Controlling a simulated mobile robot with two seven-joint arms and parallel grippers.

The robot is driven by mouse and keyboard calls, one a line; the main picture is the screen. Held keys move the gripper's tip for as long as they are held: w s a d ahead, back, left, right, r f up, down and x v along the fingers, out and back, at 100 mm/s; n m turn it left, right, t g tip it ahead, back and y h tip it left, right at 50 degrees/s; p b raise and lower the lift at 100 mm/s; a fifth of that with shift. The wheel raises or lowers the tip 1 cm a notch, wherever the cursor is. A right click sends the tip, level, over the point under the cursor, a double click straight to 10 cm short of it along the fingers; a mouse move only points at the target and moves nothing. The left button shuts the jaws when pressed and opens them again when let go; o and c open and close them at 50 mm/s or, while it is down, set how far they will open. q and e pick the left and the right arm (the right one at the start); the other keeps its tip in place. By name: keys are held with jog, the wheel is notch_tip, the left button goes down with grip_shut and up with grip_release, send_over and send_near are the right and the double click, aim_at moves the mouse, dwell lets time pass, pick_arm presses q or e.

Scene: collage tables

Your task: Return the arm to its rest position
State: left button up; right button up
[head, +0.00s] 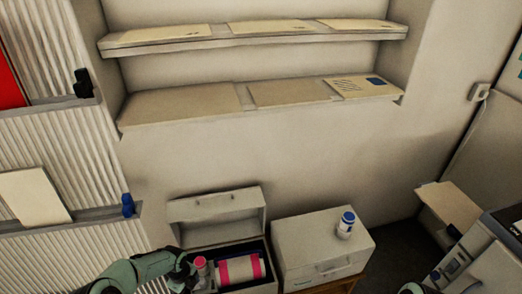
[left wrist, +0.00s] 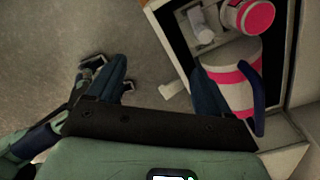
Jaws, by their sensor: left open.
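My left arm (head: 140,268) comes in from the lower left in the head view. Its gripper (head: 188,278) is at the left side of an open case (head: 222,207) with a raised lid. In the left wrist view the gripper (left wrist: 158,78) is open, with bare floor between its two dark blue fingers. The right-hand finger overlaps the view of a white and pink container (left wrist: 232,90) in the case; I cannot tell whether they touch. The container also shows in the head view (head: 240,268).
A pink-topped item (left wrist: 248,15) lies in the case. A closed white box (head: 322,250) stands right of it with a blue-capped bottle (head: 346,224) on top. Shelves (head: 200,105) hang on the wall behind. A grey machine (head: 490,262) stands at the lower right.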

pick_arm(q)
jog(key=s+d+f+n+h, duration=0.3)
jog(key=s+d+f+n, duration=0.3)
jog(key=s+d+n, duration=0.25)
jog(key=s+d+f+n, duration=0.1)
jog(key=s+d+n, duration=0.1)
jog(key=s+n, duration=0.75)
jog(key=s+d+f+n, duration=0.1)
jog(key=s+d+n, duration=0.1)
jog(key=s+n, duration=0.8)
notch_tip(320, 180, up, 14)
jog(key=s+g+p, duration=0.1)
jog(key=s+p, duration=0.1)
jog(key=p, duration=1.2)
jog(key=shift+d+r+m+p, duration=0.25)
jog(key=shift+d+m+p, duration=0.05)
jog(key=shift+m+p, duration=0.1)
pick_arm(e)
notch_tip(320, 180, up, 14)
jog(key=g, duration=0.1)
jog(key=shift+s+a, duration=0.25)
jog(key=shift+a, duration=0.1)
